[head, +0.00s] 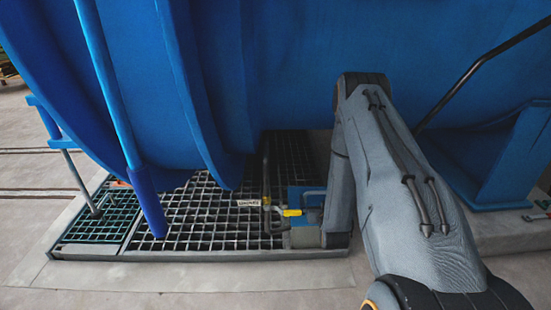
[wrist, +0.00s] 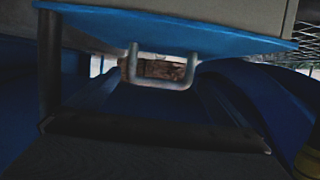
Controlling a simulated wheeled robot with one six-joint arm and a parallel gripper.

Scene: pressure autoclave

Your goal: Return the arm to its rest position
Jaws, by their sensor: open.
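My arm (head: 400,180) is raised in the head view. It bends at a dark joint near the top, and its far section (head: 341,190) reaches down toward the floor grating beside the blue vessel. A blue panel with a grey U-shaped handle (wrist: 161,84) is close in front of the wrist camera. I see nothing held.
The large blue vessel (head: 290,65) fills the upper head view. Below it lie the metal grating (head: 215,215), a yellow-handled valve (head: 291,212) on piping and a blue support (head: 505,160) at right. Open concrete floor (head: 180,290) lies in front.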

